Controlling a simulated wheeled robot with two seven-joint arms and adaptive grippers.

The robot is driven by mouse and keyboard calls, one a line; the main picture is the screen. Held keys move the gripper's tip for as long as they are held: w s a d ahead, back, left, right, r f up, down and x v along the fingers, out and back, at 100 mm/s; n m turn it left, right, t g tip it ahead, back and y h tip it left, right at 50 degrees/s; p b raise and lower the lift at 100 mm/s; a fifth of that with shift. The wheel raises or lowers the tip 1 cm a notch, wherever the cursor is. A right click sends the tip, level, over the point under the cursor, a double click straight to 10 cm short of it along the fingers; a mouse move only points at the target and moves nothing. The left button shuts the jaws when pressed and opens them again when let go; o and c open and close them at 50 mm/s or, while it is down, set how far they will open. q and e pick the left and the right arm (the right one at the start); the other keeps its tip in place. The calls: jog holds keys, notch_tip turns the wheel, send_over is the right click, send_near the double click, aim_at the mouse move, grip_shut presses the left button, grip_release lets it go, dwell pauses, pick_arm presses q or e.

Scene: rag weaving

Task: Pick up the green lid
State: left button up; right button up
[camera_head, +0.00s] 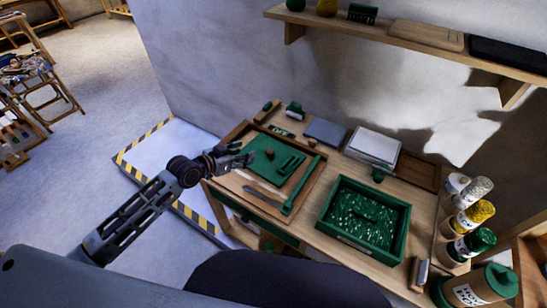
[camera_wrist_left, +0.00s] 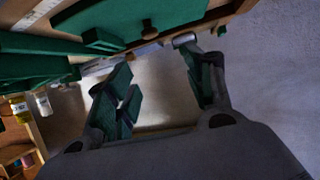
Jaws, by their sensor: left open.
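A flat green panel with a small wooden knob, which looks like the green lid (camera_head: 259,166), lies in a wooden tray on the workbench. In the left wrist view, a green panel with a wooden knob, seemingly the same lid (camera_wrist_left: 180,10), shows at the top edge. My left gripper (camera_head: 240,157) is at the tray's left side, close to the lid. In the left wrist view, the left gripper (camera_wrist_left: 160,85) has its green-padded fingers spread apart with nothing between them. My right gripper is not in view.
The wooden tray (camera_head: 229,184) also holds green bars and a flat grey tool. A green box (camera_head: 340,232) with green speckled contents stands to its right. Several jars (camera_head: 473,219) line the bench's right end. A wooden shelf (camera_head: 400,38) hangs above.

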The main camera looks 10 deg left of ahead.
pick_arm(q)
jog(key=shift+s+d+f+g, duration=0.15)
jog(key=shift+s+f+g, duration=0.25)
jog(key=shift+f+g, duration=0.15)
jog(key=shift+m, duration=0.3)
send_near(270, 150)
jog(key=shift+x, duration=1.6)
jog(key=shift+f, duration=0.25)
jog(key=shift+p+x, duration=0.4)
jog(key=shift+x, duration=2.1)
jog(key=c, duration=1.2)
jog(key=shift+o, duration=0.2)
jog(key=shift+r, duration=0.2)
